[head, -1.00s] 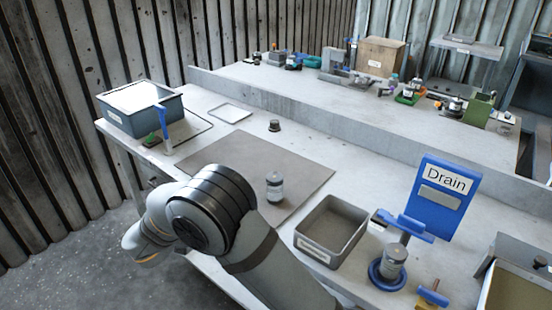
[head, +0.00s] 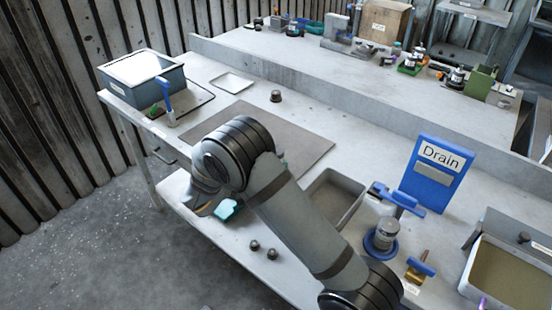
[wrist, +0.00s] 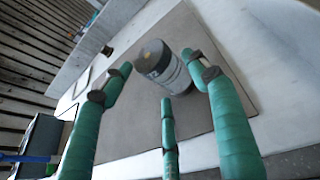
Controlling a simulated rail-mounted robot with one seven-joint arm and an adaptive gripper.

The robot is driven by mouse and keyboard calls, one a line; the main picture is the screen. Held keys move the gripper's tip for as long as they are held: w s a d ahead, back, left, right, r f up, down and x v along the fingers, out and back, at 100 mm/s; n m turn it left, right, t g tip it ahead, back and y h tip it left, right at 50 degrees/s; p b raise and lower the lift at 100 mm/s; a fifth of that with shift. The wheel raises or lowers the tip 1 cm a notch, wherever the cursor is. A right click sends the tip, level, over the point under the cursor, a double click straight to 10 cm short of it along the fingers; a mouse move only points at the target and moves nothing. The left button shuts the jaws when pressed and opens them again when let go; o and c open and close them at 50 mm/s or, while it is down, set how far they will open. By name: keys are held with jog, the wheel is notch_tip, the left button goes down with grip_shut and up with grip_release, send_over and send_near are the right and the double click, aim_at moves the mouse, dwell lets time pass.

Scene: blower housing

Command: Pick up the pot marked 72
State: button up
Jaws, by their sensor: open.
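A grey cylindrical pot with a dark end and a pale label (wrist: 176,76) is on the grey mat (wrist: 130,128) in the wrist view. Its marking is too blurred to read. My gripper (wrist: 158,66) has green fingers, open and spread around the near side of this pot, not closed on it. In the head view my arm hides this pot, and only bits of teal finger show. A second grey pot with a label (head: 385,232) stands in a blue ring holder; its number is unreadable.
A grey open bin (head: 345,197) stands right of the mat. A blue Drain sign (head: 432,180) stands behind the ringed pot. A blue-grey tub (head: 142,85) is at the left end. A small dark knob (head: 276,96) is on the bench behind the mat.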

jog(key=shift+w+d+f, duration=0.25)
jog(key=shift+w, duration=0.2)
jog(key=shift+c, duration=0.5)
jog(key=shift+a, duration=0.1)
jog(key=c, duration=1)
jog(key=shift+r, duration=0.15)
